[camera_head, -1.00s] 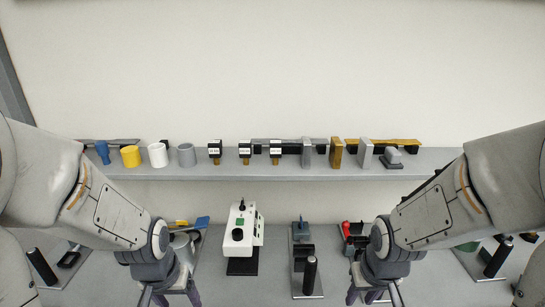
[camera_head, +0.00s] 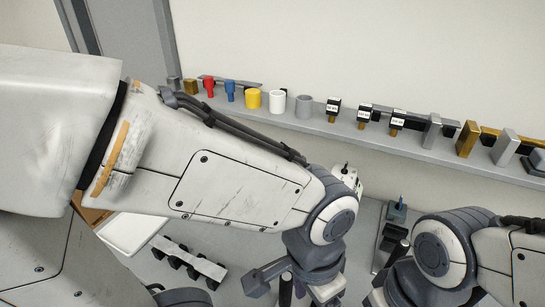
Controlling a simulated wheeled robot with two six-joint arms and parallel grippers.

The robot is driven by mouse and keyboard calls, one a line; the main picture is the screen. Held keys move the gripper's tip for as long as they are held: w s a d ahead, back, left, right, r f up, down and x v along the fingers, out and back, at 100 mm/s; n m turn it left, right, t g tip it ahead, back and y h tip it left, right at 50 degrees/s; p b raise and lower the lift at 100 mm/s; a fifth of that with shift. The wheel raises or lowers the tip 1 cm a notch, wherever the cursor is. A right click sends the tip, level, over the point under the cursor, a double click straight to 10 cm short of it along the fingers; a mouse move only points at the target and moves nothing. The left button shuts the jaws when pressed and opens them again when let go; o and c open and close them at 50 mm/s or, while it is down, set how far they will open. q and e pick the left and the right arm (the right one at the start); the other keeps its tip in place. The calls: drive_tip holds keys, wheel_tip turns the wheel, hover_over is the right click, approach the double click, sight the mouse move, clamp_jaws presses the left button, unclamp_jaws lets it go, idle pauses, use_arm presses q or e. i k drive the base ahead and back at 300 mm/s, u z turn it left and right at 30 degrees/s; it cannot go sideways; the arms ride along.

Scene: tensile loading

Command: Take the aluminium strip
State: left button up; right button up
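A light grey bar (camera_head: 203,265), possibly the aluminium strip, lies across several black supports on the table at the lower left. Another thin grey strip (camera_head: 240,84) lies at the back of the shelf behind the red and blue pieces. I cannot tell which of them is aluminium. My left arm crosses the picture from the left. Its gripper (camera_head: 298,291) is low in the middle, right of the light grey bar and apart from it; its fingertips are not clear. My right gripper (camera_head: 378,297) is at the bottom edge, mostly hidden and cut off.
The shelf (camera_head: 345,126) holds a yellow cup (camera_head: 253,98), a white cup (camera_head: 277,101), a grey cup (camera_head: 304,106), labelled pieces and upright metal blocks (camera_head: 468,139). A white tray (camera_head: 133,232) is at the lower left. A plate with a black post stands between my wrists.

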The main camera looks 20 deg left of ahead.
sight(215, 271)
drive_tip(key=z, duration=0.5)
drive_tip(key=k, duration=1.1)
drive_tip(key=u, duration=2.15)
drive_tip(key=i, duration=0.5)
drive_tip(key=z, duration=0.05)
